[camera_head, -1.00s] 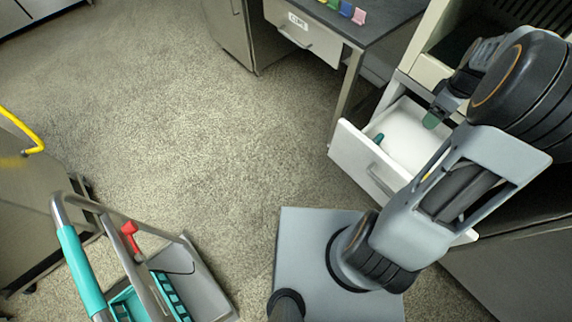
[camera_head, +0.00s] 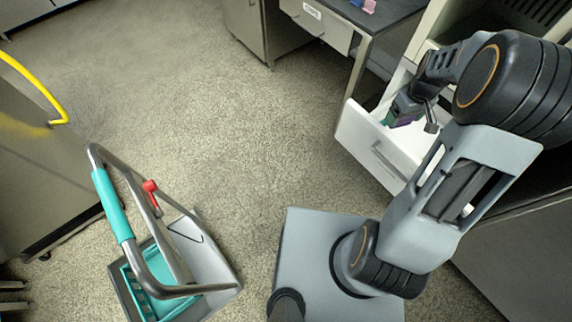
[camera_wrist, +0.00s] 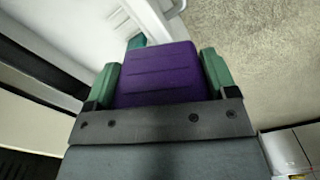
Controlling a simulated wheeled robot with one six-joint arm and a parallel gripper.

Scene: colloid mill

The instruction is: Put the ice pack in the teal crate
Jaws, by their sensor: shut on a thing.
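My gripper (camera_wrist: 161,75) has green fingers and is shut on a purple ice pack (camera_wrist: 160,75), which fills the space between them in the wrist view. A small teal piece (camera_wrist: 136,42) shows past the pack's far edge; I cannot tell whether it is part of it. In the head view my gripper (camera_head: 405,116) is at the open white drawer, just behind its front, and a little purple shows there. The teal crate (camera_head: 128,285) sits in the grey cart at the lower left, far from my gripper. The cart's bars partly cover it.
The white drawer (camera_head: 372,152) stands open from the cabinet at right. The cart has a raised bar with a teal grip (camera_head: 112,205) and a red lever (camera_head: 151,190). A desk (camera_head: 375,22) stands at the back. Open carpet (camera_head: 250,140) lies between cart and drawer.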

